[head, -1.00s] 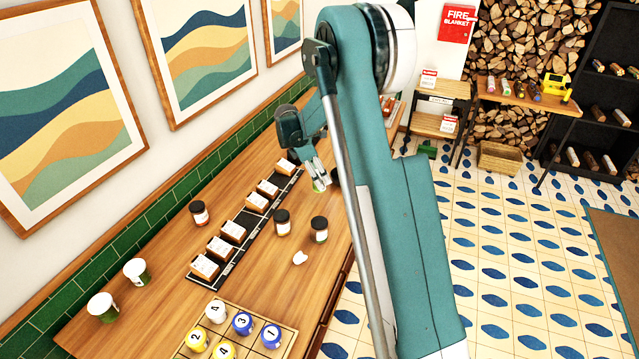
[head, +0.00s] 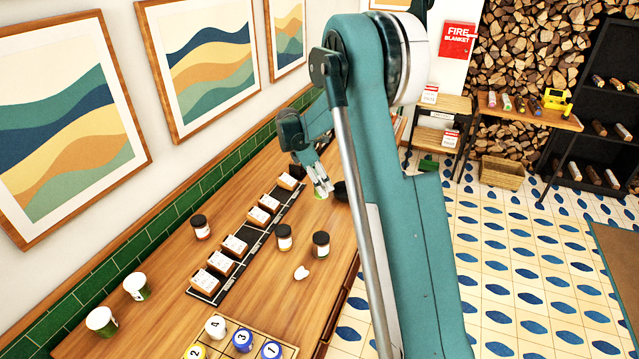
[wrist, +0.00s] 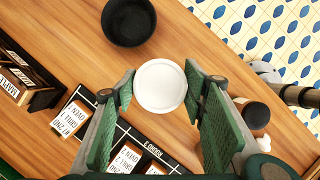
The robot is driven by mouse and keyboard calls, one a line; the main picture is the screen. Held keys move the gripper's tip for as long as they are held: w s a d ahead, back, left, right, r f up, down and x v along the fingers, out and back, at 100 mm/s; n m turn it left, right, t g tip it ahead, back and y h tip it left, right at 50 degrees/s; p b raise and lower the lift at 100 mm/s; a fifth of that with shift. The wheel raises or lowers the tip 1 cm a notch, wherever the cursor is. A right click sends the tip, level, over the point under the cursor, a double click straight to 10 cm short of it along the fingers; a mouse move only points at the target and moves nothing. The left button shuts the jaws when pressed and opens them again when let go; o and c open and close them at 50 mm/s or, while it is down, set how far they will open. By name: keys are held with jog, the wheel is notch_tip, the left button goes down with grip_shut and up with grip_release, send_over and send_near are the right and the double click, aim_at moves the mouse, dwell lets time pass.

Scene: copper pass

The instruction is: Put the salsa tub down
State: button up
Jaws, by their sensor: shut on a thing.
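The salsa tub (wrist: 160,87) shows in the wrist view as a round white lid between my two green fingertips. My gripper (wrist: 160,90) is shut on it. In the head view my gripper (head: 320,188) is at the far part of the wooden table, and the tub (head: 321,193) is a small pale and green shape at its tips. I cannot tell whether the tub's base touches the table; its lower part is hidden in the wrist view.
A black bowl (wrist: 128,20) is close beside the tub. A black strip (head: 240,250) with several labelled boxes runs along the table. Dark-lidded jars (head: 284,237), two white-and-green tubs (head: 101,320) and a board of numbered balls (head: 252,343) are nearer.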

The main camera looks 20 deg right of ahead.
dwell(0.3)
jog(key=shift+r, duration=0.55)
jog(key=v, duration=0.2)
jog(key=d+v, duration=0.1)
jog(key=v, duration=0.1)
jog(key=shift+a+r, duration=0.1)
jog(key=shift+r, duration=0.2)
jog(key=a+n+t, duration=0.3)
jog(key=a+n, duration=0.4)
jog(key=a, duration=3.8)
jog(key=s+a+n+y, duration=0.1)
jog(key=s+a+n, duration=0.35)
jog(key=a, duration=1.25)
jog(key=shift+m+t, duration=0.3)
jog(key=shift+m, duration=0.35)
jog(key=shift+s+d+f, duration=0.1)
jog(key=shift+s+f, duration=0.1)
jog(key=shift+f, duration=0.65)
jog(key=shift+s+d+f, duration=0.1)
jog(key=shift+s+f, duration=0.15)
jog(key=shift+f, duration=0.6)
jog(key=shift+s+f, duration=0.2)
jog(key=shift+f, duration=0.65)
jog(key=shift+f, duration=0.1)
